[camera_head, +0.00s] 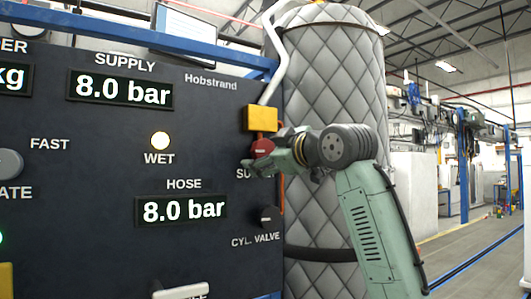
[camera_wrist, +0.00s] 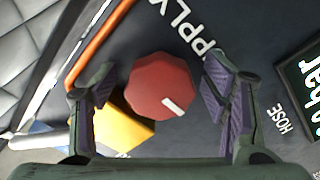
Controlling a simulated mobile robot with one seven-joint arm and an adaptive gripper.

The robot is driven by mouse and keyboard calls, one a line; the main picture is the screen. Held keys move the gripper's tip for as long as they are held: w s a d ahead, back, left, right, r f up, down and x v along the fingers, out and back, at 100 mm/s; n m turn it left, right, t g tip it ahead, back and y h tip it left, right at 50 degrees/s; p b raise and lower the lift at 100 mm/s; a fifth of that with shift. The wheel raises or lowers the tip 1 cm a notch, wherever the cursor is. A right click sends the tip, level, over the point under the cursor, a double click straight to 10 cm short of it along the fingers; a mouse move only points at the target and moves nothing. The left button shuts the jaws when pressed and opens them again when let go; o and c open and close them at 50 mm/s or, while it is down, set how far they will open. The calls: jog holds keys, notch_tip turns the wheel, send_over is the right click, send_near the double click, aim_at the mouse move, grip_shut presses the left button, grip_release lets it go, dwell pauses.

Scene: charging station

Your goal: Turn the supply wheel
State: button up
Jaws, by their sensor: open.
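The supply wheel is a red, many-sided knob (camera_wrist: 161,84) with a white mark, on the dark panel. In the wrist view it lies between the two spread fingers of my gripper (camera_wrist: 160,95), with gaps on both sides. The white mark points to the lower right there. In the head view the red knob (camera_head: 262,147) shows at the panel's right edge, partly hidden by my gripper (camera_head: 256,166). My gripper is open and empty, close to the knob. The SUPPLY label beside the knob is partly covered by my gripper in the head view.
A yellow block (camera_head: 261,118) sits just above the knob. A black valve knob (camera_head: 268,216) is below it. An orange hose (camera_wrist: 98,40) runs along the panel edge. A quilted grey tank (camera_head: 330,85) stands behind my arm. Supply (camera_head: 122,89) and hose (camera_head: 182,210) displays read 8.0 bar.

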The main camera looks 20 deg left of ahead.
jog(key=shift+c, duration=0.4)
jog(key=c, duration=1.1)
jog(key=shift+m, duration=0.3)
jog(key=m, duration=0.3)
jog(key=shift+s+a, duration=0.1)
jog(key=m, duration=0.6)
jog(key=shift+s, duration=0.1)
jog(key=m, duration=0.4)
jog(key=shift+s+a, duration=0.1)
jog(key=shift+r+m, duration=0.1)
jog(key=shift+m, duration=2)
